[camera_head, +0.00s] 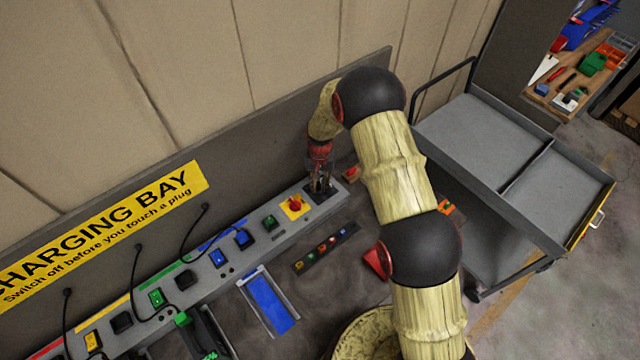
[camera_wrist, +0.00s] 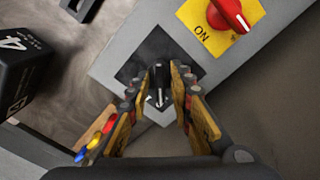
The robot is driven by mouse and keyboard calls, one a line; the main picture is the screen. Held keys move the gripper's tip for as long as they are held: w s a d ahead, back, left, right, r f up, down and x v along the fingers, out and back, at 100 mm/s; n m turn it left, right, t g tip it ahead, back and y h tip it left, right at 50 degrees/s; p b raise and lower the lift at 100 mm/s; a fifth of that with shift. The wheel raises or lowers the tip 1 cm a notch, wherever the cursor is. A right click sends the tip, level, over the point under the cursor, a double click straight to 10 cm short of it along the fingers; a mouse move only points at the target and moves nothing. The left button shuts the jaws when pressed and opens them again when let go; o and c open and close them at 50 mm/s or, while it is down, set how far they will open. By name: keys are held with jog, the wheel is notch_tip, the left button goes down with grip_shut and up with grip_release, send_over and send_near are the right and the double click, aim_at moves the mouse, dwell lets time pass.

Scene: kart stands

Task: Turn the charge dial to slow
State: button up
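The charge dial (camera_wrist: 159,84) is a small black knob with a white pointer line on a dark square plate (camera_wrist: 130,68). In the wrist view its white line points toward the bottom of the picture. A little white marking shows beside it, too small to read. My gripper (camera_wrist: 158,76) has one finger on each side of the knob, with narrow gaps visible, so it looks open around the dial and not clamped. In the head view my gripper (camera_head: 320,180) points down over the right end of the grey charging panel (camera_head: 233,262) and largely hides the dial.
A red rotary switch (camera_wrist: 229,14) on a yellow plate marked ON sits close beside the dial. Several coloured switches and plugs with black cables line the panel. A black block marked 4 (camera_wrist: 20,62) is at the wrist view's left. A grey cart (camera_head: 480,135) stands right.

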grip_shut()
dwell(0.5)
jog(key=n+b, duration=0.3)
jog(key=shift+d+f+n, duration=0.1)
jog(key=shift+n, duration=0.3)
jog(key=shift+w+d+n+b, duration=0.1)
jog(key=shift+n+b, duration=1.25)
jog(key=shift+n, duration=1.25)
jog(key=shift+o, duration=1.1)
grip_release()
